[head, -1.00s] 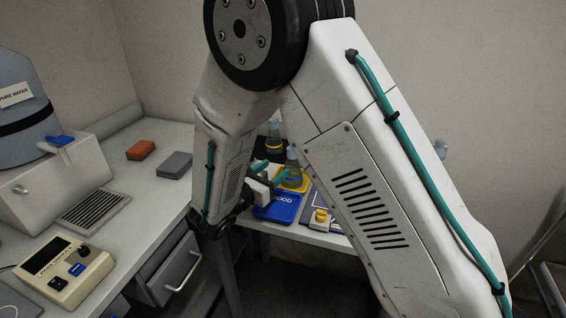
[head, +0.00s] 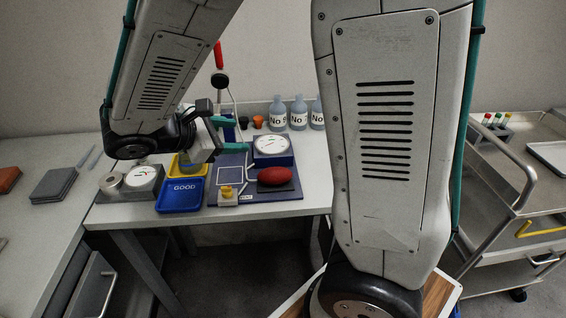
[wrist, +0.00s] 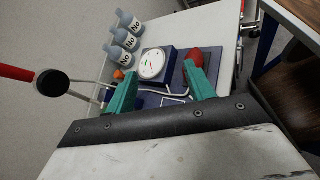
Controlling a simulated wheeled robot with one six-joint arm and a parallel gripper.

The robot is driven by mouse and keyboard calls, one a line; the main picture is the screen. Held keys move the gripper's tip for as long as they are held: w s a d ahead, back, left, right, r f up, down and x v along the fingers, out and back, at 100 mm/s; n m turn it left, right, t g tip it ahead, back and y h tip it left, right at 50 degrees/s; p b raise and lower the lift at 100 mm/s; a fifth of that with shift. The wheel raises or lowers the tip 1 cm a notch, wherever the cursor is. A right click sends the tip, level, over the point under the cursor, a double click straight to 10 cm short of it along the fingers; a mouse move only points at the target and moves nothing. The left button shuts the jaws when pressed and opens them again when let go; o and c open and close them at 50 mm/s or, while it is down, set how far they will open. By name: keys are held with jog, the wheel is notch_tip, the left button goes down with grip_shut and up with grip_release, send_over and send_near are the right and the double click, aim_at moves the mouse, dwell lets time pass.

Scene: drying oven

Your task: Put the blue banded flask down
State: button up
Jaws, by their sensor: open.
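My gripper (head: 231,135) is open, its two green fingers spread over the back table, pointing right. In the wrist view my gripper (wrist: 160,90) shows nothing between its fingertips. A grey-blue flask shape (head: 197,154) stands at the yellow tray (head: 177,168), just behind and below my gripper's body, which partly hides it. I cannot make out a blue band on it. The blue tray marked GOOD (head: 181,196) lies in front of the yellow one and looks empty.
A dial scale (head: 271,147), a red oval object (head: 275,176) and a small yellow-topped block (head: 228,195) sit to the right on a dark blue board. Labelled bottles (head: 298,113) stand behind. Another dial (head: 145,180) is at left. A metal cart (head: 510,190) stands far right.

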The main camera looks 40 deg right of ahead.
jog(key=s+a+r+m+y, duration=0.1)
jog(key=s+r+m+y, duration=0.1)
jog(key=s+m+y, duration=0.4)
jog(key=s+r+m+t+y, duration=0.1)
jog(key=s+m+y, duration=0.5)
jog(key=s, duration=0.7)
jog(key=shift+a+r+m, duration=0.35)
jog(key=shift+r+m, duration=0.25)
jog(key=shift+r, duration=0.1)
